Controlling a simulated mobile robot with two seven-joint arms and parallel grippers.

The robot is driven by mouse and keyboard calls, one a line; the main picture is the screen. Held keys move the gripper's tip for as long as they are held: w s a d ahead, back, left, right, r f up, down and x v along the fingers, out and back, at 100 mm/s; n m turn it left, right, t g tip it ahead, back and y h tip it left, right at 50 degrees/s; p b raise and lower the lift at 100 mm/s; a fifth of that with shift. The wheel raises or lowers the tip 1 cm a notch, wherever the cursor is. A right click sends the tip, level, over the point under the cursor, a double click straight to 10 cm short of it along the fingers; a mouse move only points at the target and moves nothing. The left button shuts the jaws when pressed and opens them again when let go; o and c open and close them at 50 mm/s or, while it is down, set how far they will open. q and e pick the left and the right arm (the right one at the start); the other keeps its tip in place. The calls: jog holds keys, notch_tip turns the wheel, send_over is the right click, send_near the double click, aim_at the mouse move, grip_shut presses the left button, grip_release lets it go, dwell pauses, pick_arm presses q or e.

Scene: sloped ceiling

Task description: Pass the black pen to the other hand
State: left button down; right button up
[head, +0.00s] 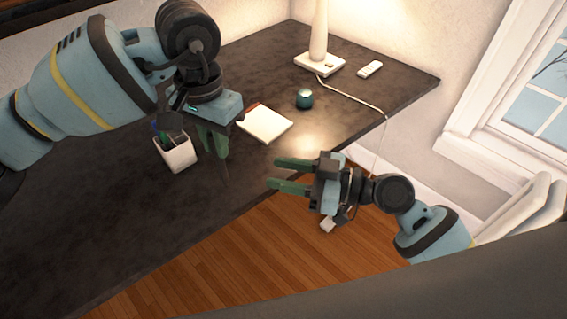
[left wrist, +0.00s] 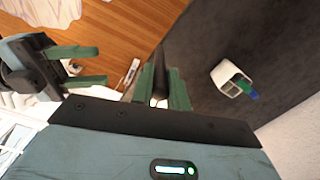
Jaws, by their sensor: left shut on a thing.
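My left gripper (head: 218,150) points down above the dark desk (head: 90,230), its green fingers close together. It is shut on the black pen (head: 226,172), whose dark tip sticks out below the fingers. The rest of the pen is mostly hidden. My right gripper (head: 274,174) is open and empty, beyond the desk's front edge and to the right of the pen. Its fingers point left toward the pen, with a gap between. It also shows in the left wrist view (left wrist: 103,66).
A white pen cup (head: 178,154) with coloured pens stands just left of my left gripper. A notepad (head: 265,124), a teal round object (head: 304,98), a lamp (head: 319,64) and a small white device (head: 370,69) lie farther back. Wooden floor (head: 200,270) is below.

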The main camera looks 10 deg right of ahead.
aim_at(221, 162)
jog(key=shift+n+g+y, duration=0.5)
jog(key=shift+n, duration=0.1)
jog(key=r+x, duration=0.1)
jog(key=x, duration=0.7)
jog(key=r+x, duration=0.1)
jog(key=x, duration=0.3)
jog(key=shift+s+a+r, duration=0.15)
jog(key=shift+a+r, duration=0.1)
jog(key=shift+r, duration=0.1)
grip_shut()
pick_arm(q)
jog(key=c, duration=1.3)
grip_release()
notch_tip(221, 162, up, 12)
jog(key=shift+d, duration=0.1)
